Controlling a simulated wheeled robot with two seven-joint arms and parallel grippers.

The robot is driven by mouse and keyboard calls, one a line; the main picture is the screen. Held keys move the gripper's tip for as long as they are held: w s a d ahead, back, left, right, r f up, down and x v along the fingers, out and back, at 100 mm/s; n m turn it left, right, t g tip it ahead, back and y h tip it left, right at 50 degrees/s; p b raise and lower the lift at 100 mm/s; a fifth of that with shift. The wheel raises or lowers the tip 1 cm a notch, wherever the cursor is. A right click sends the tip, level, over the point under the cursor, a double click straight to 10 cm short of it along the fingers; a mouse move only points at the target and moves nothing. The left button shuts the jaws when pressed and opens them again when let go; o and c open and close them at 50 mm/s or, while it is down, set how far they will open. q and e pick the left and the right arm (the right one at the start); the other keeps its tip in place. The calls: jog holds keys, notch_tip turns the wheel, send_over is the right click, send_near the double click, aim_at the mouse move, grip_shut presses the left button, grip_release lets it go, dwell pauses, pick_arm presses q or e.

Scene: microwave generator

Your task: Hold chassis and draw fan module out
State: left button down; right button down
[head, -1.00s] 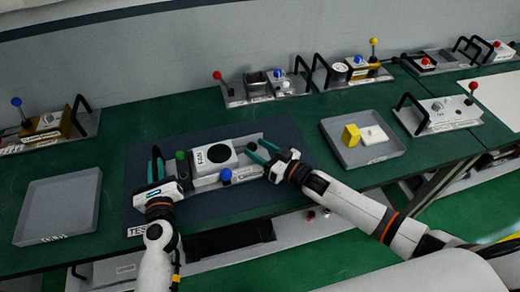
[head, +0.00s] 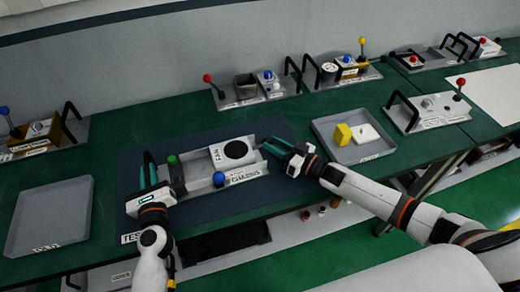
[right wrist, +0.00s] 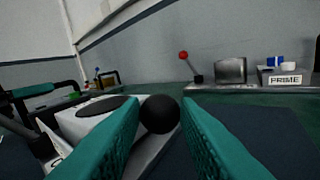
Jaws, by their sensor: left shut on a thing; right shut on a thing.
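The chassis (head: 245,186) is a long silver tray with a labelled front, a green knob (head: 172,160) and a blue knob (head: 219,179). It lies on the dark mat. The white fan module (head: 218,153), with a round black fan, sits in its right part, clear of the green knob. My left gripper (head: 148,168) is shut at the chassis's left end, on what looks like its dark handle. My right gripper (head: 268,147) is shut on the fan module's black ball knob (right wrist: 160,114), which shows between the fingertips in the right wrist view.
An empty grey tray (head: 52,215) lies at the left. Another grey tray (head: 378,153) at the right holds a yellow block (head: 342,134) and a white piece (head: 367,133). Several devices with levers line the back.

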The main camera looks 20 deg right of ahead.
pick_arm(q)
jog(key=shift+a+f, duration=0.25)
jog(key=shift+f, duration=0.15)
pick_arm(e)
jog(key=shift+w+d+f, duration=0.1)
jog(key=shift+d, duration=0.4)
pick_arm(q)
jog(key=shift+d, duration=0.1)
pick_arm(e)
jog(key=c, duration=1.1)
grip_release()
jog(key=shift+d, duration=0.15)
pick_arm(q)
jog(key=shift+d, duration=0.1)
jog(key=shift+r, duration=0.1)
pick_arm(e)
jog(key=v, duration=1.2)
